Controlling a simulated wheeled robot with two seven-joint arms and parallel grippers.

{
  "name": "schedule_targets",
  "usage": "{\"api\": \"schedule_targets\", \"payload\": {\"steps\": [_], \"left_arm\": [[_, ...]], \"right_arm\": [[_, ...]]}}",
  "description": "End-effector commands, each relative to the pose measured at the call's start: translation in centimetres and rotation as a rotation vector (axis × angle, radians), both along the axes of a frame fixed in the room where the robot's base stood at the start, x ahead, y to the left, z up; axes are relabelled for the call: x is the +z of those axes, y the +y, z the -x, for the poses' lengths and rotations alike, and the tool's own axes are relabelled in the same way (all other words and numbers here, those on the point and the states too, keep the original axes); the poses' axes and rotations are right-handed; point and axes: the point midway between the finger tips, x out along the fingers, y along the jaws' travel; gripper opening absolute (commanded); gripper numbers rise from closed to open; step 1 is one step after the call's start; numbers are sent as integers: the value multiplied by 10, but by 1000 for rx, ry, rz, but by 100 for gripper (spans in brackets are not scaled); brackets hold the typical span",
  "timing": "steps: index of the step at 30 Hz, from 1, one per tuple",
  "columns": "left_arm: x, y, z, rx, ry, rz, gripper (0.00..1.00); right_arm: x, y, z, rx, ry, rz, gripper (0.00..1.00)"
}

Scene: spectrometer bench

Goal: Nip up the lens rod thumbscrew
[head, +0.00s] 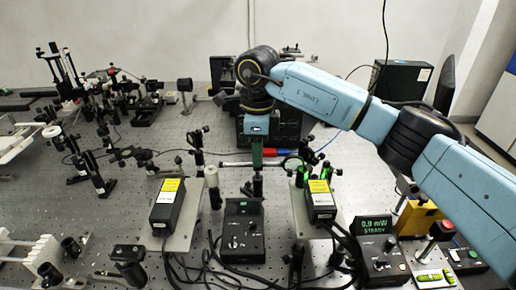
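My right arm comes in from the right, and its gripper (257,154) points down over the middle of the bench. The fingers are small and dark here, so I cannot tell whether they are open or shut. A dark upright post (258,184) stands directly below the fingertips; I cannot tell whether they touch it. A thumbscrew is too small to make out on it. Another post with a pale round mount (211,174) stands just to the left. My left gripper is not in view.
Two black boxes with yellow labels (167,205) (319,200) flank a control box (243,236) in front. A meter (377,226) reads 0.9 mW STEADY. Cables run along the front. Several optics posts crowd the left; bare perforated bench (120,215) shows between.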

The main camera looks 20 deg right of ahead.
Motion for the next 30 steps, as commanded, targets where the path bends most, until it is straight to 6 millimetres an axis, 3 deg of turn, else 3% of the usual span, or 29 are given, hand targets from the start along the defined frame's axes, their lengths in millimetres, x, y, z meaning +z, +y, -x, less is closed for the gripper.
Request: {"api": "schedule_targets", "payload": {"steps": [5,14,23,30], "left_arm": [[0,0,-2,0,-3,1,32],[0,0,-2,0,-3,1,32],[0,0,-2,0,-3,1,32],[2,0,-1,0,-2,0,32]], "right_arm": [[0,0,0,0,0,0,37],[0,0,0,0,0,0,0],[1,0,0,-24,0,0,0],[1,0,0,-140,-1,0,0]]}}
